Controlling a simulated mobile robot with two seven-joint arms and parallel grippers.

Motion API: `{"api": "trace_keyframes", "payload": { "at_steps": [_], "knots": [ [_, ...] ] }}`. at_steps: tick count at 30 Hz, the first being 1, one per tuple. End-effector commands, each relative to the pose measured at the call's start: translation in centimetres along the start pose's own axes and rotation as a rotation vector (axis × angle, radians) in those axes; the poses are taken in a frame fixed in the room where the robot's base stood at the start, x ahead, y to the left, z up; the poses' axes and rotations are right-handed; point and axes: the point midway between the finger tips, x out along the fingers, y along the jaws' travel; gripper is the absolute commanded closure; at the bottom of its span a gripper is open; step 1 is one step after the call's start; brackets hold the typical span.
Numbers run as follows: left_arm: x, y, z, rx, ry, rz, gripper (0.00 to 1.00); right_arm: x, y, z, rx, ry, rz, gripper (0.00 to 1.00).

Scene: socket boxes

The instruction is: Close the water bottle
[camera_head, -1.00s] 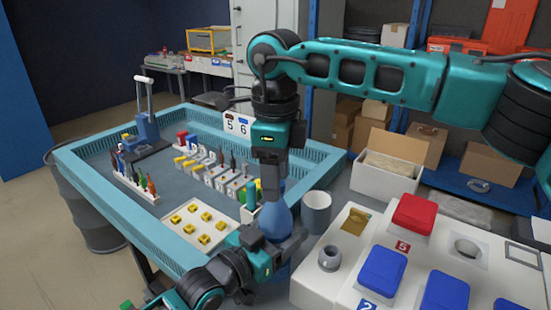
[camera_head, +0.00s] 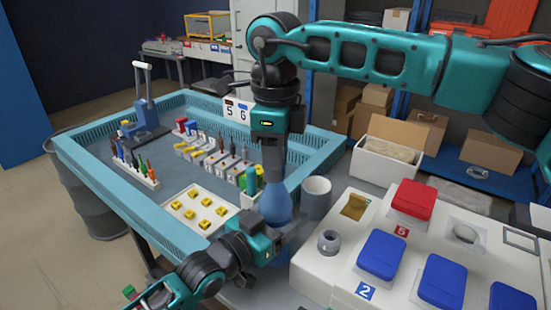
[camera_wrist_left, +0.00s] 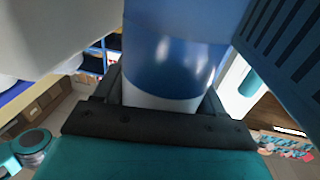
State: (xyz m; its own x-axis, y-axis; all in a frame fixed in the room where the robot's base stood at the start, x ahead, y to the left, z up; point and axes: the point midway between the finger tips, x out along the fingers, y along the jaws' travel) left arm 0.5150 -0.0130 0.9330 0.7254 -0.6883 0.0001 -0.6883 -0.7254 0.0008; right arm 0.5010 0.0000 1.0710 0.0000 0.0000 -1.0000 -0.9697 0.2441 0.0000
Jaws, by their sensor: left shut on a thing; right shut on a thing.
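The blue water bottle (camera_head: 277,207) stands upright at the near right corner of the blue-rimmed bin. My left gripper (camera_head: 279,240) is shut around its lower body. In the left wrist view the bottle (camera_wrist_left: 172,65) shows blue with a white lower band, between the two fingers (camera_wrist_left: 165,98). My right gripper (camera_head: 272,165) points straight down directly over the bottle and is shut at its top. The cap and the bottle's mouth are hidden by the right fingers, so I cannot tell how the cap sits.
A grey cup (camera_head: 316,196) stands close to the bottle's right. A white console (camera_head: 345,275) with blue and red lids fills the right. The bin (camera_head: 95,190) holds tools, a white tray with yellow pieces (camera_head: 172,205) and a blue press (camera_head: 148,122).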

Motion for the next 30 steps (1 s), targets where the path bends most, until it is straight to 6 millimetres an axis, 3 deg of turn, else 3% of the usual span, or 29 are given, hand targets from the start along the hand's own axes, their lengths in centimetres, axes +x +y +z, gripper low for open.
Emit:
{"api": "trace_keyframes", "payload": {
  "at_steps": [3, 4, 12, 23, 30],
  "knots": [
    [0.0, 0.0, 0.0, 0.0, 0.0, 0.0, 1.0, 0.0, 0.0, 0.0, -0.001, 0.0, 0.0, 1.0],
    [0.0, 0.0, 0.0, 0.0, 0.0, 0.0, 1.0, 0.0, 0.0, 0.0, -0.001, 0.0, 0.0, 0.66],
    [0.0, 0.0, 0.0, 0.0, -0.001, 0.0, 1.0, 0.0, 0.0, 0.0, -0.001, 0.0, 0.0, 0.4],
    [0.0, 0.0, 0.0, 0.0, -0.001, 0.0, 1.0, -0.6, 0.0, 0.0, 0.0, -0.001, -0.001, 0.38],
    [0.0, 0.0, 0.0, 0.0, -0.001, 0.0, 1.0, -5.0, 0.0, 0.1, 0.0, -0.003, -0.004, 0.38]
  ]
}}
